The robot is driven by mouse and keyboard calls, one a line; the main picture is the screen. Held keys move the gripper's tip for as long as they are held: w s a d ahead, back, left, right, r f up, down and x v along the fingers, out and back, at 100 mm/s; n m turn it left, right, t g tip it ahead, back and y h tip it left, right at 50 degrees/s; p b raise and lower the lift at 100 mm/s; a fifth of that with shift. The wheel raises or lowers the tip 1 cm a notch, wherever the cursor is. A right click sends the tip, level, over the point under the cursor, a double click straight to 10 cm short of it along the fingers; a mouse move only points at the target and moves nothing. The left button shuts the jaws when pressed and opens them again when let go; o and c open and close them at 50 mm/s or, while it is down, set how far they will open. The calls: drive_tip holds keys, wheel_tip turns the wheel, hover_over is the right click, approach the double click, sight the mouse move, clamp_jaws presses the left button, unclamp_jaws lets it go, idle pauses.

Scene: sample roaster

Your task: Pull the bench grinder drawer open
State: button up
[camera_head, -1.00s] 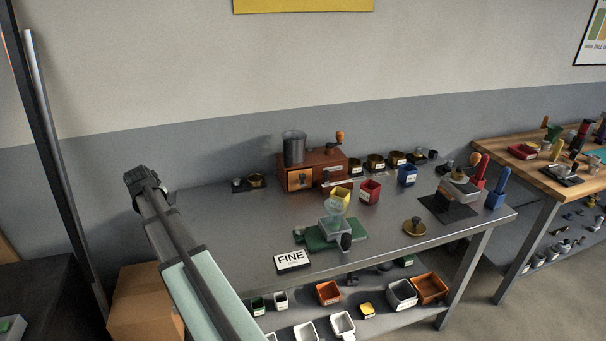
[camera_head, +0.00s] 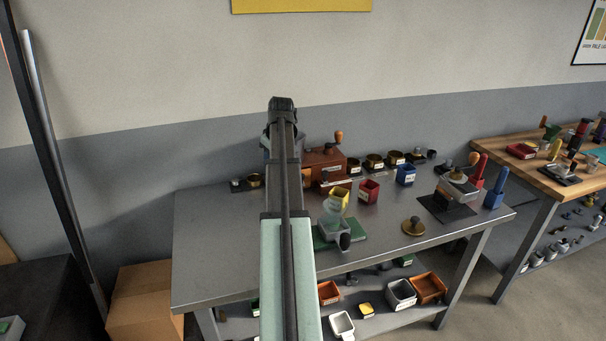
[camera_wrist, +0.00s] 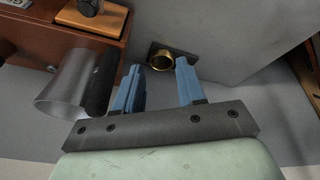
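The bench grinder (camera_head: 325,163) is a brown wooden box with a crank on the table. My arm covers its left part in the head view, including the drawer front. In the wrist view the grinder (camera_wrist: 50,38) is at the upper left. A lighter orange-brown drawer front (camera_wrist: 93,20) with a dark knob (camera_wrist: 88,6) shows on it, cut by the top edge. The drawer looks closed. My gripper (camera_wrist: 158,66) is open, with two blue fingers and nothing between them. It is beside the grinder, apart from the knob.
The grinder's grey metal cup (camera_wrist: 68,85) is close to the left finger in the wrist view. A brass ring on a dark plate (camera_wrist: 162,59) lies beyond the fingertips; it shows left of my arm in the head view (camera_head: 254,181). A green-based scale (camera_head: 327,237) stands in front.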

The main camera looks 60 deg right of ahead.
wheel_tip(320, 180, up, 4)
drive_tip(key=m, duration=0.2)
hover_over(303, 176)
drive_tip(key=s+a, duration=0.2)
drive_tip(key=s, duration=0.2)
drive_tip(key=shift+t, duration=0.4)
drive_tip(key=x, duration=1.3)
drive_tip(key=shift+s+f, duration=0.25)
drive_tip(key=shift+f, duration=0.25)
drive_tip(key=shift+a, duration=0.1)
clamp_jaws()
